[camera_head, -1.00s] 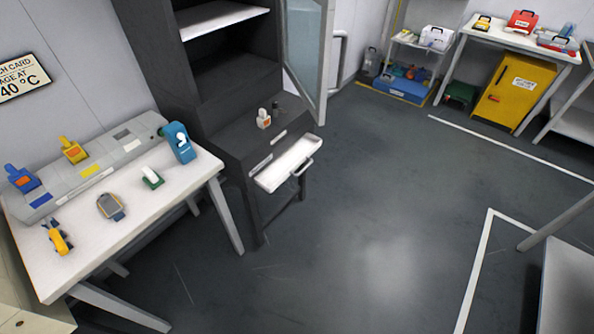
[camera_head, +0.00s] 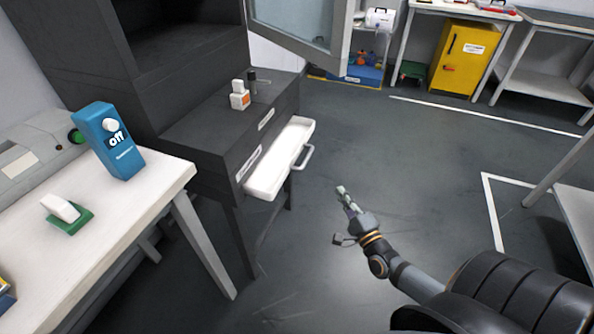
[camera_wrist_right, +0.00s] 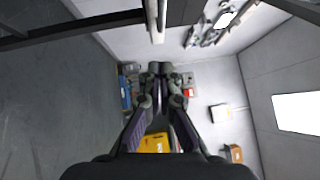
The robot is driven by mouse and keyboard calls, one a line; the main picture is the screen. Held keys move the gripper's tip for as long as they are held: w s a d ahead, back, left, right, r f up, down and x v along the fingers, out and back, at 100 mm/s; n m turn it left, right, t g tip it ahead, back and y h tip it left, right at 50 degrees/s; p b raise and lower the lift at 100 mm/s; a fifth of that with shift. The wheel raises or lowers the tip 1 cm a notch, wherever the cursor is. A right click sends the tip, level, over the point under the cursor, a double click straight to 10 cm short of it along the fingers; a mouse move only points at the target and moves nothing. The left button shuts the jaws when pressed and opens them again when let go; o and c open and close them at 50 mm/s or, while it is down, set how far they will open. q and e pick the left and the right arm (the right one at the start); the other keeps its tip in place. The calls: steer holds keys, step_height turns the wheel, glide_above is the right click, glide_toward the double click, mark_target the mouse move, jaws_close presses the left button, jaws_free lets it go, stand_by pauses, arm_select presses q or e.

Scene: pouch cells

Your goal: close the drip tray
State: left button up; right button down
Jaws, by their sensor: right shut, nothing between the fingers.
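The drip tray (camera_head: 268,178) is a white shallow drawer with a bar handle (camera_head: 304,157) on its front. It sticks out of the dark cabinet (camera_head: 215,140) in the head view. My right gripper (camera_head: 341,190) is shut and empty. It is in front of the tray, to the right of the handle and apart from it. In the right wrist view, the closed fingers (camera_wrist_right: 160,68) point up the picture, and a white bar-like part shows just above them; I cannot tell for sure which part it is. My left gripper is not in view.
A small white bottle with an orange label (camera_head: 240,96) stands on the cabinet's ledge. The cabinet's glass door (camera_head: 300,40) hangs open above. A white table (camera_head: 150,185) with a blue device (camera_head: 108,140) is at the left. The floor in front of the tray is clear.

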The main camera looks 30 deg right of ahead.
arm_select(q)
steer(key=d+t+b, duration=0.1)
steer(key=b, duration=0.1)
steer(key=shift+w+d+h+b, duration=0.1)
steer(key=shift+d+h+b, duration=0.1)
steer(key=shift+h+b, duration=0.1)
arm_select(e)
steer(key=w+a+r, duration=0.1)
steer(key=w+r, duration=0.1)
steer(key=w, duration=1)
steer(key=shift+w+a, duration=0.35)
